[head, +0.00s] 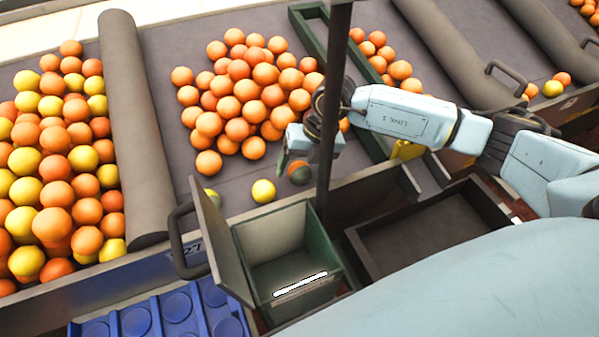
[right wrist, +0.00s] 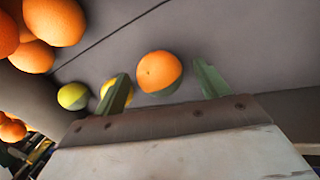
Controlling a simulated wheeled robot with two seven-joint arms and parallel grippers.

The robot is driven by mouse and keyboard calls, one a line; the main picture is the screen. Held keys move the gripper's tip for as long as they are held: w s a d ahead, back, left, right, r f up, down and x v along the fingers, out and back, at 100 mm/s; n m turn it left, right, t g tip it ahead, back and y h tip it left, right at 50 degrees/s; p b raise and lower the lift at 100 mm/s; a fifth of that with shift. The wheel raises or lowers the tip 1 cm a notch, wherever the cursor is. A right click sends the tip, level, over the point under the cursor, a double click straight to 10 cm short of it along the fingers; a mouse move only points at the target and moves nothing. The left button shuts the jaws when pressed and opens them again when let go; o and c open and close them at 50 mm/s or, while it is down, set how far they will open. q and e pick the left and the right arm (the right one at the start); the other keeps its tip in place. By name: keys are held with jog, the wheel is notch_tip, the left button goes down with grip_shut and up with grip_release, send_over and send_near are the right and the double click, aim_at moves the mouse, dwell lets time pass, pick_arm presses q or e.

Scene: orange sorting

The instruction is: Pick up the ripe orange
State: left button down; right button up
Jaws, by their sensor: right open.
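My right gripper (head: 290,158) is open low over the grey belt, in front of the big orange pile. A yellow fruit (head: 263,191) and a yellow-green fruit (head: 211,197) lie nearby; the left finger partly covers the yellow one (right wrist: 106,87) in the wrist view. My left gripper is out of view.
A pile of oranges (head: 237,88) lies farther back on the belt. An open green bin (head: 328,258) and a dark empty tray (head: 360,255) stand in front. The dark post rises beside the gripper. A blue crate (head: 150,318) is at lower left.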

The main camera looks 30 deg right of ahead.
jog(key=shift+r, duration=0.1)
jog(key=c, duration=1.1)
